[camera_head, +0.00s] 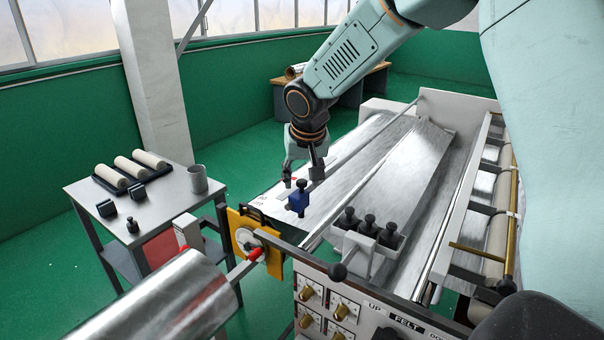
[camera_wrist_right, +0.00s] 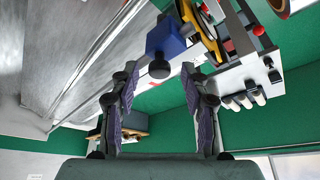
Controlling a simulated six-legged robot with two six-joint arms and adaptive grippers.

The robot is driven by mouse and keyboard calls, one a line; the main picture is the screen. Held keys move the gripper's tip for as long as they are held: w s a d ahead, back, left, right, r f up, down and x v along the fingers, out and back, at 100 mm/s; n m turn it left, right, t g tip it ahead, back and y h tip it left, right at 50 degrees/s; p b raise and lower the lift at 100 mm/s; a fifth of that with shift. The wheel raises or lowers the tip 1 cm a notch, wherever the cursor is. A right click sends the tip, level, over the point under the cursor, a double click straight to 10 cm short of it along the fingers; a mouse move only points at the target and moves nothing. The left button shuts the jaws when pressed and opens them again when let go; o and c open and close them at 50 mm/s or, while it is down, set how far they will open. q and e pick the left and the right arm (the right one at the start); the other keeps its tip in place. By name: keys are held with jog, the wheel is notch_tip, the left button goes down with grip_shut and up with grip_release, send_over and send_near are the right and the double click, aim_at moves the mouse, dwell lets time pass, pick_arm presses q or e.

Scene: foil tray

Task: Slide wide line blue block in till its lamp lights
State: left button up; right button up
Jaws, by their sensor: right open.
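The blue block (camera_head: 299,203) has a dark knob on top and sits at the near left end of a shiny metal tray (camera_head: 340,165). In the right wrist view, the blue block (camera_wrist_right: 164,38) and its knob lie just beyond and between the fingertips. My right gripper (camera_head: 303,172) is open and empty, pointing down just behind and above the block. Its two fingers (camera_wrist_right: 160,78) are spread apart in the wrist view. A small red mark shows beside the block. I cannot make out a lit lamp. My left gripper does not show.
Several dark knobs stand in a grey holder (camera_head: 367,232) right of the block. A yellow plate with a dial (camera_head: 238,222) and a foil roll (camera_head: 165,305) are nearer. A side table (camera_head: 160,200) holds cream rollers, black blocks and a grey cup (camera_head: 197,180). A control panel (camera_head: 335,310) is in front.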

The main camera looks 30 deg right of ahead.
jog(key=shift+s+d+f, duration=0.1)
jog(key=shift+d, duration=0.15)
jog(key=shift+a, duration=0.45)
jog(key=c, duration=0.5)
jog(key=shift+d, duration=0.35)
grip_shut()
jog(key=shift+a, duration=0.2)
